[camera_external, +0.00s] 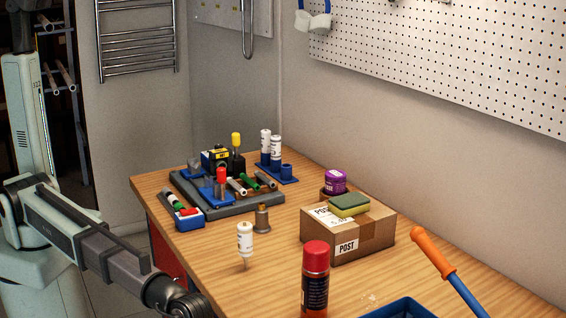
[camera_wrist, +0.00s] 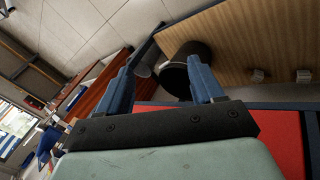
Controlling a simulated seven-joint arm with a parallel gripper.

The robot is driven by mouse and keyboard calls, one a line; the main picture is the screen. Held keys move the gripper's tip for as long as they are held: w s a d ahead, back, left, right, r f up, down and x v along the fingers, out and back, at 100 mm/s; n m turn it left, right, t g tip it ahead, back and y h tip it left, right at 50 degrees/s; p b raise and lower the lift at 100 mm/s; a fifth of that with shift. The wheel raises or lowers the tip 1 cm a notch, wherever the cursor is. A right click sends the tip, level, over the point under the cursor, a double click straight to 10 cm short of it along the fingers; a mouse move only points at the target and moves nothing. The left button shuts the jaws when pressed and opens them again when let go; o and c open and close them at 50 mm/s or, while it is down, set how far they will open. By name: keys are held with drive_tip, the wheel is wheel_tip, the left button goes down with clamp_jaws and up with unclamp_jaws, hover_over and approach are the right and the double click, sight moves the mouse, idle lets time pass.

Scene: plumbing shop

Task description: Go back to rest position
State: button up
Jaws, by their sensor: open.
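My gripper (camera_wrist: 161,68) shows in the wrist view, its two blue fingers spread apart and nothing held between them. A dark round object (camera_wrist: 185,62) lies beyond the fingers, partly hidden by the right one; I cannot tell what it is. In the external view my arm reaches in low at the left, beside the wooden workbench (camera_external: 205,262). Its end runs out at the bottom edge there, so the fingers are hidden in that view.
A red panel (camera_wrist: 270,135) is close in the wrist view.

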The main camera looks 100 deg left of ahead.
drive_tip(key=s+a+f+m+g+y, duration=0.1)
drive_tip(key=s+a+f+g+y, duration=0.15)
drive_tip(key=s+a+f, duration=0.9)
drive_tip(key=s+a+f+m+g+y, duration=0.1)
drive_tip(key=s+a+f+g, duration=0.2)
drive_tip(key=s+a+f, duration=0.9)
drive_tip(key=s+a+f+g, duration=0.1)
drive_tip(key=s+a+f, duration=0.2)
drive_tip(key=s, duration=0.5)
drive_tip(key=s+a+f+m+g, duration=0.1)
drive_tip(key=s+a+f+g, duration=0.1)
drive_tip(key=s+f, duration=0.3)
drive_tip(key=s+a+f+m+g, duration=0.1)
drive_tip(key=s+a+f+g, duration=0.1)
drive_tip(key=s, duration=1.1)
wheel_tip(320, 180, down, 2)
drive_tip(key=shift+s+a+f+y, duration=0.2)
drive_tip(key=shift+a+y, duration=0.15)
drive_tip(key=shift+a, duration=0.45)
drive_tip(key=shift+g, duration=0.25)
